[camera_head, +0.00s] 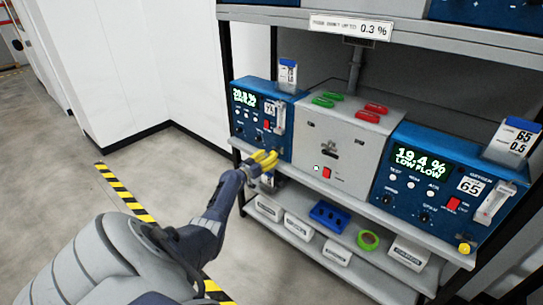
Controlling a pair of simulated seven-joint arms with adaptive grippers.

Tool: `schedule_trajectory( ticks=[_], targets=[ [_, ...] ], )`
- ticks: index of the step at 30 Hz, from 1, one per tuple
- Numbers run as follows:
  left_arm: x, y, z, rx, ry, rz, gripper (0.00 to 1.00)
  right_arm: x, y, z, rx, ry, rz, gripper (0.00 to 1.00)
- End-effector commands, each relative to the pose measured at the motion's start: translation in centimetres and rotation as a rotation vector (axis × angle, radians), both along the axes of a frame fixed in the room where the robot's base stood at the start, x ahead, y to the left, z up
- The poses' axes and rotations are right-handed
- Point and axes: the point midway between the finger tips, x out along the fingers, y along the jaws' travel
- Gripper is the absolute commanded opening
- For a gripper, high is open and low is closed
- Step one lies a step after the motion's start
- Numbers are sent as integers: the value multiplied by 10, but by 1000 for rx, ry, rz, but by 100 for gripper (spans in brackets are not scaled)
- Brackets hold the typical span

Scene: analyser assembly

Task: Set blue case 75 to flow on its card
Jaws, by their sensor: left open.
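The left blue case (283,142) stands at the left end of the shelf; its small number label looks like 75 but is hard to read. Its green display (245,99) shows a percentage near 20 with a blurred line below. A clear flow tube (279,118) is on its front right, above my gripper. A white card (288,74) stands on top; its text is too small to read. My left gripper (265,160), with yellow fingertips, is open and empty in front of the case's lower edge; I cannot tell whether it touches. My right gripper is out of view.
A grey box (322,153) with green and red clips on top stands mid-shelf. Blue case 65 (410,198) is at the right, reading 19.4 % LOW FLOW, with its card (510,140). The lower shelf holds white boxes, a blue block (329,215) and green tape (368,240).

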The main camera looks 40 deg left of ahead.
Motion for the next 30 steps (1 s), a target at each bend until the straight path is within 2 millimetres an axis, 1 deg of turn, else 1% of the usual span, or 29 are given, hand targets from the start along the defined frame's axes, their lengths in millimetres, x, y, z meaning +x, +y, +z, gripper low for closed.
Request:
schedule_trajectory(
  ticks=[3,9,23,24,30],
  targets=[
    [9,1,1,-1,-1,0,48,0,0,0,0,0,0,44],
    [18,2,1,0,0,1,48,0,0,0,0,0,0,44],
    [21,2,1,0,0,0,48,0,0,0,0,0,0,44],
    [21,2,1,0,0,0,50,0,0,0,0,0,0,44],
    [21,2,0,0,0,0,26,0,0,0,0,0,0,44]
  ],
)
